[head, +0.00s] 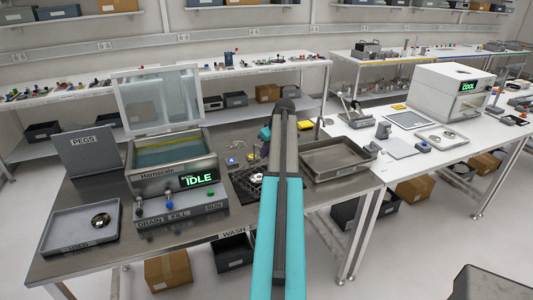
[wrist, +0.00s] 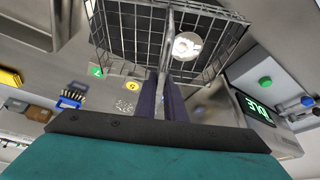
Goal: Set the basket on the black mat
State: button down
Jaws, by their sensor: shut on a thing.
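The basket is dark wire mesh and shows large at the top of the wrist view (wrist: 125,35). My gripper (wrist: 165,85) is shut on the basket's upright handle piece. In the head view the basket (head: 247,184) is partly hidden by my arm, just right of the cleaner, and my gripper is hidden there. A dark patch shows around the basket in the head view, but I cannot tell mat from mesh. I cannot tell whether the basket touches the surface.
The ultrasonic cleaner (head: 172,160) reads IDLE, with a raised clear lid (head: 160,98) behind it. A grey tray (head: 80,232) with a metal part stands left, below the PEGS panel (head: 88,152). An empty metal tray (head: 335,158) stands right of my arm. Small coloured pieces lie behind the basket.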

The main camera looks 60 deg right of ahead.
jog(key=shift+f, duration=0.5)
jog(key=c, duration=1.8)
grip_release()
jog(key=shift+f, duration=0.1)
jog(key=shift+c, duration=0.2)
jog(key=shift+b+v, duration=1.65)
jog(key=shift+v, duration=4.5)
